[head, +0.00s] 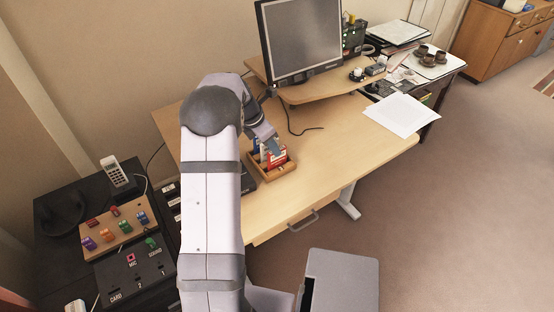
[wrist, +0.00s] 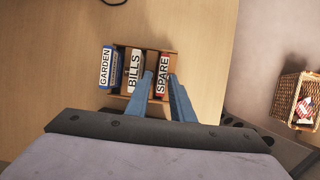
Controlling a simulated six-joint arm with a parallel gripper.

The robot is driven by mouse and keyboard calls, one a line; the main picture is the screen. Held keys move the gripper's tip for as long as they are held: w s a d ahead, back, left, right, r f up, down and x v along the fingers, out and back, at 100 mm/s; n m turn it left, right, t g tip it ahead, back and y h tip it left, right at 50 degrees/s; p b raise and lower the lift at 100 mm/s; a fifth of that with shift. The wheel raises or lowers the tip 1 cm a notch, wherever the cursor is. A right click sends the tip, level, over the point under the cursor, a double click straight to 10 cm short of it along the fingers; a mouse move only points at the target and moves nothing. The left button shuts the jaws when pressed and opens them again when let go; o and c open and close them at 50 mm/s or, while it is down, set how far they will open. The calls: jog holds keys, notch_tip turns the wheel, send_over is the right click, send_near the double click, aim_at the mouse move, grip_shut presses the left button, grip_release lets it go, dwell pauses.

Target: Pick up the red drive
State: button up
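Several small coloured drives sit on a tan board at the far left of the head view, among them a red drive (head: 94,223). My gripper (head: 272,148) is far from them, over the desk at a small wooden box (head: 284,175). In the wrist view my gripper (wrist: 161,76) has its two blue fingers apart, on either side of a red case labelled SPARE (wrist: 162,86). The case stands in the box. Whether the fingers touch it I cannot tell.
The box also holds cases labelled BILLS (wrist: 133,70) and GARDEN (wrist: 105,68). A black panel (head: 135,275) with sockets lies in front of the tan board (head: 110,241). A phone (head: 115,171) stands behind it. A monitor (head: 302,40) and papers (head: 402,113) are on the desk.

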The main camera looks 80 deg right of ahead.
aim_at(277, 160)
jog(key=shift+p+x, duration=0.5)
jog(key=shift+x, duration=2.15)
jog(key=shift+a, duration=0.15)
jog(key=shift+c, duration=0.7)
grip_shut()
